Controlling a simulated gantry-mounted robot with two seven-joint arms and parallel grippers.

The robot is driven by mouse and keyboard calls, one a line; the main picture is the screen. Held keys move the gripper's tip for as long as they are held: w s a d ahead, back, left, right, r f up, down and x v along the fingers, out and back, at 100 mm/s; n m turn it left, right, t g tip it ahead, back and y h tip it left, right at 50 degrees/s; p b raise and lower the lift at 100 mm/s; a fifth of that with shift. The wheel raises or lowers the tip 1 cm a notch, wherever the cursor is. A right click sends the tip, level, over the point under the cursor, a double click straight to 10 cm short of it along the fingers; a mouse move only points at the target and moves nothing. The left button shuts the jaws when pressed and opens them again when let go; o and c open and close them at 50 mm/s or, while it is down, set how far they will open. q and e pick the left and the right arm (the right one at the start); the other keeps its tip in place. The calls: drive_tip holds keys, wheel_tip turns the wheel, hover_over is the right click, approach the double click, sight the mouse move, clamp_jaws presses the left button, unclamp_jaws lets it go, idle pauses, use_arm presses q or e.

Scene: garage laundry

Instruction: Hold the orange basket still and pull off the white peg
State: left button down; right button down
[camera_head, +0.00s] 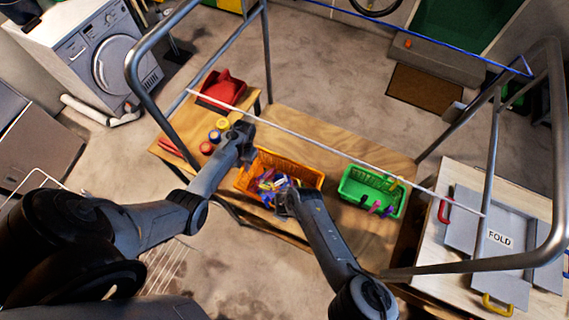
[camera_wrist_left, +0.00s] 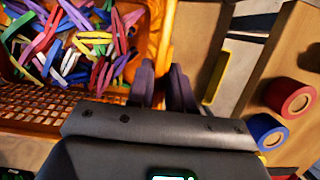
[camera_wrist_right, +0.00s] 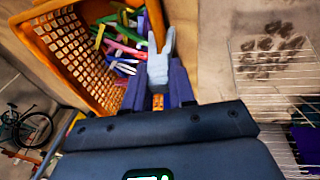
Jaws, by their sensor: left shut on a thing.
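The orange basket (camera_head: 298,168) stands on the wooden table, with many coloured pegs in it. My left gripper (camera_head: 247,156) is shut on the rim at its left end; the left wrist view shows the rim (camera_wrist_left: 167,35) between the fingers. My right gripper (camera_head: 281,193) is at the basket's front side. In the right wrist view the white peg (camera_wrist_right: 161,58) stands at the basket rim, between or just beyond the right fingers, which are a little apart. The fingers hide the peg's lower part, so I cannot see whether they touch it.
A green basket (camera_head: 358,184) with a few pegs stands to the right. A red container (camera_head: 222,88) and several coloured rolls (camera_head: 207,148) are at the left. A white line (camera_head: 320,150) on a metal frame runs across above the table. A folding board (camera_head: 485,225) lies at the right.

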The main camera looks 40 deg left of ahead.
drive_tip(key=shift+r, duration=0.25)
drive_tip(key=shift+w+a+r+v, duration=0.15)
drive_tip(key=shift+a+v, duration=0.1)
drive_tip(key=shift+v, duration=1.05)
drive_tip(key=shift+w+a+v, duration=0.15)
drive_tip(key=shift+a+v, duration=0.1)
drive_tip(key=shift+v, duration=1)
drive_tip(key=shift+w+a+r+v, duration=0.15)
drive_tip(key=shift+a+v, duration=0.1)
drive_tip(key=shift+v, duration=1.05)
use_arm(q)
drive_tip(key=c, duration=0.9)
unclamp_jaws()
drive_tip(key=shift+c, duration=0.2)
drive_tip(key=shift+r, duration=0.1)
